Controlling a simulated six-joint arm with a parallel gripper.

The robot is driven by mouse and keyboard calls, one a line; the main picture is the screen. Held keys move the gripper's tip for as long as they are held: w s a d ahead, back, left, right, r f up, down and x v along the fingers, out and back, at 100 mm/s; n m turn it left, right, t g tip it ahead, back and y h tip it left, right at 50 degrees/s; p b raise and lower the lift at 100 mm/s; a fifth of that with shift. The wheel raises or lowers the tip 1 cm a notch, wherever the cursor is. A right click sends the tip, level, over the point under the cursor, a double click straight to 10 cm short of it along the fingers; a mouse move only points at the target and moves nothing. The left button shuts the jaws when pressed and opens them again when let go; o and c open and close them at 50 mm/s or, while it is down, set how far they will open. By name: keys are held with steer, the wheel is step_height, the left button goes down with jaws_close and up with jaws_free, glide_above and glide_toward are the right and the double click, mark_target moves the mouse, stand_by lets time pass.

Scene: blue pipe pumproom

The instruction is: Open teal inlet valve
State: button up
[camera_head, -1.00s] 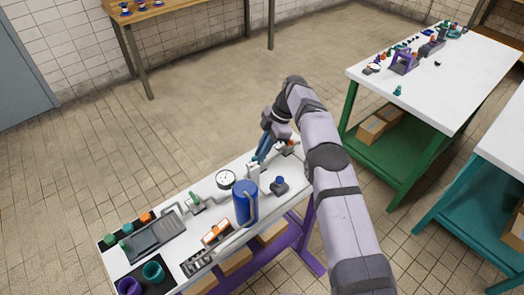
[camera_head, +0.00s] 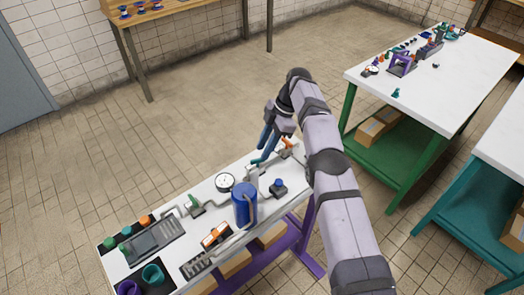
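My gripper (camera_head: 262,154) points down over the right part of the white bench (camera_head: 215,190), with its blue fingers apart. A small teal piece (camera_head: 256,162), which looks like a valve handle, shows at the fingertips above a pale upright fitting (camera_head: 253,175). I cannot tell whether the fingers touch it. A green handle (camera_head: 194,200) stands on the pipework left of the gauge, well away from my gripper. An orange handle (camera_head: 287,143) is just right of my gripper. My arm hides part of the bench's right end.
A blue tank (camera_head: 244,204), a round gauge (camera_head: 225,182) and a blue-topped fitting (camera_head: 278,187) stand close to my gripper. An orange part (camera_head: 214,236), a purple cup (camera_head: 129,288) and a teal cup (camera_head: 152,273) are farther left. Open floor lies behind the bench.

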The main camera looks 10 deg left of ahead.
steer(key=p+v, duration=0.3)
steer(key=p, duration=0.2)
steer(key=shift+d+r, duration=0.1)
steer(key=shift+r, duration=0.3)
steer(key=shift+d+p, duration=0.1)
steer(key=shift+p, duration=0.45)
steer(key=shift+o, duration=0.6)
steer(key=o, duration=0.5)
steer(key=shift+o, duration=0.9)
steer(key=shift+w, duration=0.1)
steer(key=s+m+t+b, duration=0.1)
steer(key=m+t+b, duration=0.1)
steer(key=m, duration=0.4)
steer(key=s+a+m+t+h+b, duration=0.1)
steer(key=s+m+t+b, duration=0.1)
steer(key=m, duration=0.4)
steer(key=s+a+m+t+h+b, duration=0.1)
steer(key=s+m+t+b, duration=0.1)
steer(key=m, duration=0.4)
steer(key=shift+a+b, duration=0.1)
steer(key=shift+b, duration=0.45)
